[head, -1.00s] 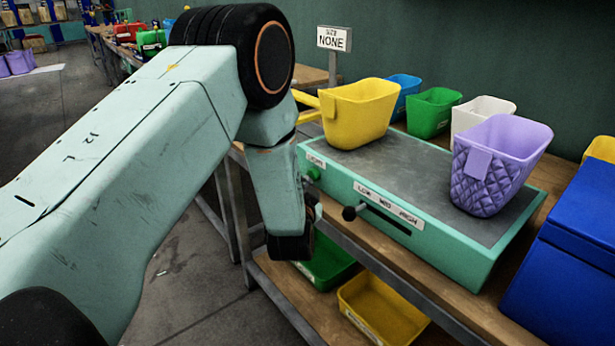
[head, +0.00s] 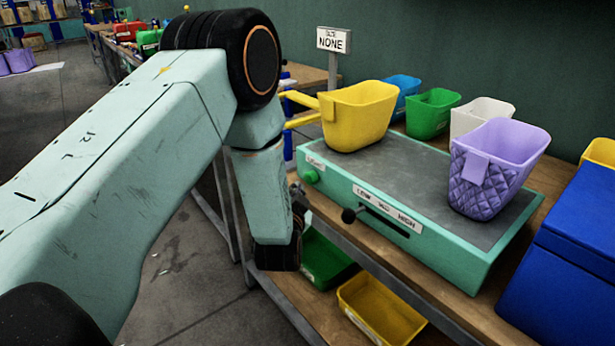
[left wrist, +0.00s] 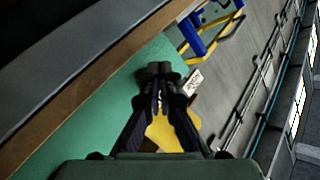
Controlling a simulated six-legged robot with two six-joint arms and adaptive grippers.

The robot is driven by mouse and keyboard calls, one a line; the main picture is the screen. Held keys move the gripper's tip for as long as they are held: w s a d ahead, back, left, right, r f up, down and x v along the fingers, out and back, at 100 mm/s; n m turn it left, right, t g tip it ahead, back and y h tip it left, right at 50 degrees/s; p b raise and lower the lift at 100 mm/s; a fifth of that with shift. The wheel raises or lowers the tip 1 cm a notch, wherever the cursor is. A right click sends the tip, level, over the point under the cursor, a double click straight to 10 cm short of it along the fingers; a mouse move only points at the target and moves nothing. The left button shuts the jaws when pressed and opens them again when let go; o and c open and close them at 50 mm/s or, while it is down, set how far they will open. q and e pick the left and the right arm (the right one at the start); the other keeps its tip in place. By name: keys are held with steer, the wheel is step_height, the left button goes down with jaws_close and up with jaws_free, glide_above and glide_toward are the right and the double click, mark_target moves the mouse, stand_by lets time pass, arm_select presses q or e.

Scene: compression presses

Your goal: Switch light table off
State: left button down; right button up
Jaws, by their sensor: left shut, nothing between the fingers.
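The light table (head: 430,185) is a teal box with a grey top on the wooden bench. A green button (head: 311,177) under a "LIGHT" label sits at the left end of its front face. A black slider knob (head: 349,215) stands at the left end of a slot marked LOW, MED, HIGH. The top looks grey and unlit. My left gripper (head: 299,194) is just left of the button and lower, apart from it in the picture and partly hidden by its arm. In the left wrist view the fingers (left wrist: 158,72) are together and empty. My right gripper is out of view.
A yellow bin (head: 358,115) and a purple quilted bin (head: 492,175) stand on the light table. Green (head: 433,112) and white (head: 480,115) bins are behind it. A blue box (head: 570,250) is at right. Green (head: 325,262) and yellow (head: 380,308) bins sit on the lower shelf.

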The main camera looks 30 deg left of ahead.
arm_select(q)
steer(key=shift+s+a+p, duration=0.3)
steer(key=shift+s, duration=0.4)
steer(key=shift+s+a+p, duration=0.25)
steer(key=shift+s+p, duration=0.1)
steer(key=shift+s, duration=0.3)
steer(key=shift+s+a+p, duration=0.3)
steer(key=shift+s, duration=0.4)
steer(key=s+d+f+n+g+h, duration=0.2)
steer(key=s+d+f+g, duration=0.2)
steer(key=s+f, duration=0.3)
steer(key=s+d+f+n+g+h, duration=0.1)
steer(key=s+d+f+g+h, duration=0.25)
steer(key=s+f, duration=0.35)
steer(key=s+d+f+g, duration=0.2)
steer(key=s+g, duration=0.1)
steer(key=s, duration=0.8)
steer(key=s+d+f+g, duration=0.3)
steer(key=s+g, duration=0.1)
steer(key=s, duration=0.7)
steer(key=shift+d+f+h, duration=0.2)
steer(key=shift+f+h, duration=0.15)
steer(key=shift+h, duration=0.1)
steer(key=shift+s, duration=0.1)
